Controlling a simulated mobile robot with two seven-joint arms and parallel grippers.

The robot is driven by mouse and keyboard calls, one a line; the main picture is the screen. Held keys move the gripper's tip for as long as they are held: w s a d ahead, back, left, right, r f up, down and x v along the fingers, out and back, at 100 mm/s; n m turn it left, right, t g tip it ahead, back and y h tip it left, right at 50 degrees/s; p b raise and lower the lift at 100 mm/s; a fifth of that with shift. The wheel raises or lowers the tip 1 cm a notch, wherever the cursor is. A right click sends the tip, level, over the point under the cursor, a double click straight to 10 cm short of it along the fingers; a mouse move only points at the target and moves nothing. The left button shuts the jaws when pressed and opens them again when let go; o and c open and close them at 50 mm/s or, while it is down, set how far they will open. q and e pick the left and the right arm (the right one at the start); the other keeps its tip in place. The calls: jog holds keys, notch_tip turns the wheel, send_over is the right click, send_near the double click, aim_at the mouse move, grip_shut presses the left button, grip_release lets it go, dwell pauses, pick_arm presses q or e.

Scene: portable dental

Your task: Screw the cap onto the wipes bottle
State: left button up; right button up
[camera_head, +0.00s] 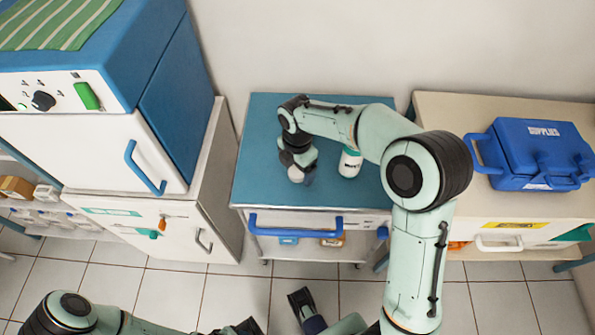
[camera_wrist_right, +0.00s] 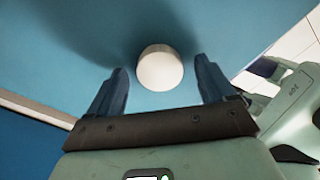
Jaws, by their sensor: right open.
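The wipes bottle (camera_head: 350,162), white with a green band, stands upright on the blue top of the cart. My right gripper (camera_head: 302,178) points down over the cart top, left of the bottle and apart from it. In the right wrist view my right gripper (camera_wrist_right: 160,88) is open. A round white cap (camera_wrist_right: 160,68) lies on the blue surface beyond and between its fingertips, not clamped.
The cart's blue top (camera_head: 260,135) is otherwise clear. A blue supplies case (camera_head: 535,155) sits on the beige cabinet at right. A blue and white appliance (camera_head: 70,140) stands close at left. A wall rises behind the cart.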

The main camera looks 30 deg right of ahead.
aim_at(297, 171)
dwell(0.3)
jog(key=c, duration=1.1)
notch_tip(297, 171, up, 20)
jog(key=p, duration=0.4)
